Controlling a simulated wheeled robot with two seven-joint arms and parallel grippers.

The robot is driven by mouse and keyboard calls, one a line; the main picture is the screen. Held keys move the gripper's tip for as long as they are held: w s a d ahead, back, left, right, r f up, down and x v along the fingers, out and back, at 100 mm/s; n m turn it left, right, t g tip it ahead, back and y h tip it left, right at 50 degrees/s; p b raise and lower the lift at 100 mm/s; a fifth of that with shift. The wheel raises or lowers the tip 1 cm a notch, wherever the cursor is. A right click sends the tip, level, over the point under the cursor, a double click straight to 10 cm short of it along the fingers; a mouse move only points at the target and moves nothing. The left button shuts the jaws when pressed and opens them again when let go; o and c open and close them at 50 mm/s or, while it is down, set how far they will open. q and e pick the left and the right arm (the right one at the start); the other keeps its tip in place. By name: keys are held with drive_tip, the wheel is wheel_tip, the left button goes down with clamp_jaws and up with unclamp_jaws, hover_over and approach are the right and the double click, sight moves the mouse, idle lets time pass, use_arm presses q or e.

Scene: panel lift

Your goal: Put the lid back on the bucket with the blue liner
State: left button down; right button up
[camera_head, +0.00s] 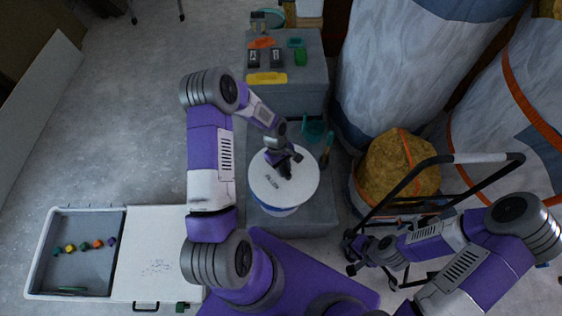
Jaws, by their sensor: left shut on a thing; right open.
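A round white lid (300,192) with small dark lettering lies over a bucket (279,212) on the grey surface in the middle. Only a strip of the bucket's side, with some blue, shows below the lid's near edge. The liner inside is hidden. I cannot tell whether the lid touches the rim all around. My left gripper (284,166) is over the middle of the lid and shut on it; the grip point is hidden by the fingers. My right gripper (352,256) is open and empty, low to the right of the bucket, beside a black metal frame.
A grey bench (306,96) behind holds a yellow item (267,78) and several small things. Teal tools (314,130) stand right of the lid. A black-framed cart (400,190) and an orange-brown sack (398,165) are at right. An open case (75,225) lies at left.

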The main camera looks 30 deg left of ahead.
use_arm(q)
drive_tip(key=a+n, duration=0.1)
drive_tip(key=w+a+n+t, duration=0.1)
drive_tip(key=n, duration=0.1)
drive_tip(key=w+a+n, duration=0.1)
drive_tip(key=shift+f+n, duration=0.35)
drive_tip(key=shift+n, duration=0.05)
drive_tip(key=a+b+x, duration=0.1)
drive_tip(key=b+x, duration=0.4)
drive_tip(key=x, duration=0.1)
drive_tip(key=shift+a+f, duration=0.25)
drive_tip(key=shift+r, duration=0.25)
drive_tip(key=shift+f, duration=0.2)
idle(1.6)
drive_tip(key=shift+c, duration=2.1)
unclamp_jaws()
drive_tip(key=shift+r, duration=0.1)
